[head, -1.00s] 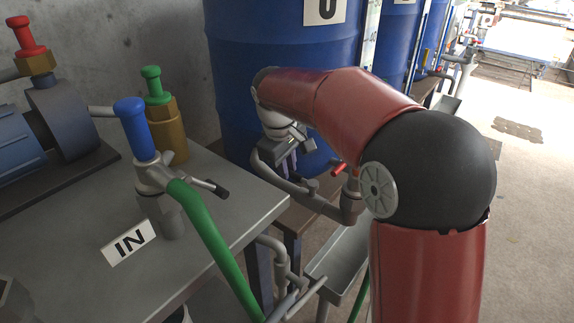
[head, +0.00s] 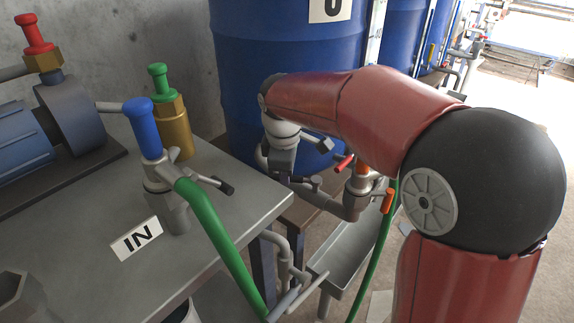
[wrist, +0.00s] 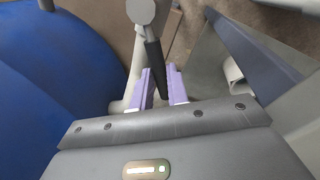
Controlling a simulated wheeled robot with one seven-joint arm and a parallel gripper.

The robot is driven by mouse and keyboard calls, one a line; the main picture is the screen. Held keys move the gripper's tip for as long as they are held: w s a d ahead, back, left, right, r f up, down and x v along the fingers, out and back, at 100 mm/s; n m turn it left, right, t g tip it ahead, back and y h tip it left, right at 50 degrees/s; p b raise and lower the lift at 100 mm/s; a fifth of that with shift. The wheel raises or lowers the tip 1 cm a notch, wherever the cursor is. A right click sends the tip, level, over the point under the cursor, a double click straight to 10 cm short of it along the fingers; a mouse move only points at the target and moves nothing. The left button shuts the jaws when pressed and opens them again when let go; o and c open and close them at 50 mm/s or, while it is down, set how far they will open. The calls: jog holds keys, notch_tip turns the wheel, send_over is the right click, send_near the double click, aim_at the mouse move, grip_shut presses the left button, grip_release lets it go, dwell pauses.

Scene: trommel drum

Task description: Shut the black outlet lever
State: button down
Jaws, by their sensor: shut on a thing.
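The black outlet lever (wrist: 155,66) runs down from a grey round pivot (wrist: 140,11) in the wrist view. Its black grip lies between the two purple fingers of my gripper (wrist: 160,88), which is shut on it. In the head view my gripper (head: 283,158) is beside the blue drum, above grey piping. Its fingertips are hidden there.
A blue drum (head: 285,60) stands close behind my gripper. A red handle (head: 343,162) and an orange handle (head: 389,200) sit on the piping to the right. A metal trough (head: 350,252) lies below. The grey bench (head: 90,270) with the IN sign (head: 136,238) is at left.

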jog(key=shift+s+n, duration=0.45)
jog(key=shift+n, duration=0.35)
jog(key=c, duration=1.4)
grip_release()
jog(key=shift+o, duration=0.2)
notch_tip(320, 180, up, 8)
jog(key=s, duration=0.1)
jog(key=shift+s+f+p, duration=0.15)
jog(key=shift+s+p, duration=0.15)
jog(key=shift+p, duration=0.15)
jog(key=shift+c, duration=0.5)
